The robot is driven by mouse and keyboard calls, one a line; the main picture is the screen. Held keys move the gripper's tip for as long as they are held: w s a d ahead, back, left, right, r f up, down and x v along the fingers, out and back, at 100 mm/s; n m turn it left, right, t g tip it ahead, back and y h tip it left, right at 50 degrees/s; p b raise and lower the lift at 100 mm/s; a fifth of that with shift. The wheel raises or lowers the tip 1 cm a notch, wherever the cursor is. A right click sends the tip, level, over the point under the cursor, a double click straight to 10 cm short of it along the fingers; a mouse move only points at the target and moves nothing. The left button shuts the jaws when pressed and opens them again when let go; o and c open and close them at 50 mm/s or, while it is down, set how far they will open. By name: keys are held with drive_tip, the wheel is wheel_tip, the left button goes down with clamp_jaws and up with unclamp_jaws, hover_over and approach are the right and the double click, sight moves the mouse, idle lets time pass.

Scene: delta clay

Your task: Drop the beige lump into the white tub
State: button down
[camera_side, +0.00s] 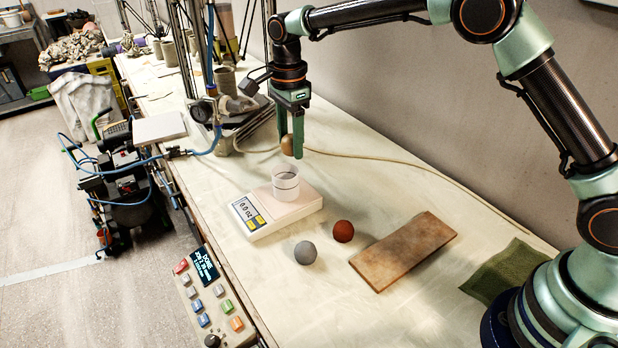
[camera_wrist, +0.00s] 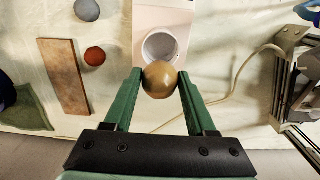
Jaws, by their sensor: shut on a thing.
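The beige lump (camera_side: 287,145) is a round ball held between the green fingers of my gripper (camera_side: 291,142). In the wrist view the beige lump (camera_wrist: 159,80) sits between the two fingertips of my gripper (camera_wrist: 160,84). The white tub (camera_side: 286,184) stands upright on a scale, below my gripper in the side view. In the wrist view the tub's opening (camera_wrist: 160,46) shows just beyond the lump, which covers part of its near rim. The part of the tub's inside that shows looks empty.
The tub stands on a white scale (camera_side: 262,219). A grey ball (camera_side: 305,252) and a red-brown ball (camera_side: 343,231) lie in front. A brown board (camera_side: 404,250) and a green cloth (camera_side: 508,271) lie to the right. A control box (camera_side: 212,303) is at the table's front edge.

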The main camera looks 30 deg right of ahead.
sight(290, 135)
drive_tip(key=shift+c, duration=0.7)
unclamp_jaws()
drive_tip(key=shift+r, duration=0.1)
wheel_tip(290, 135, up, 12)
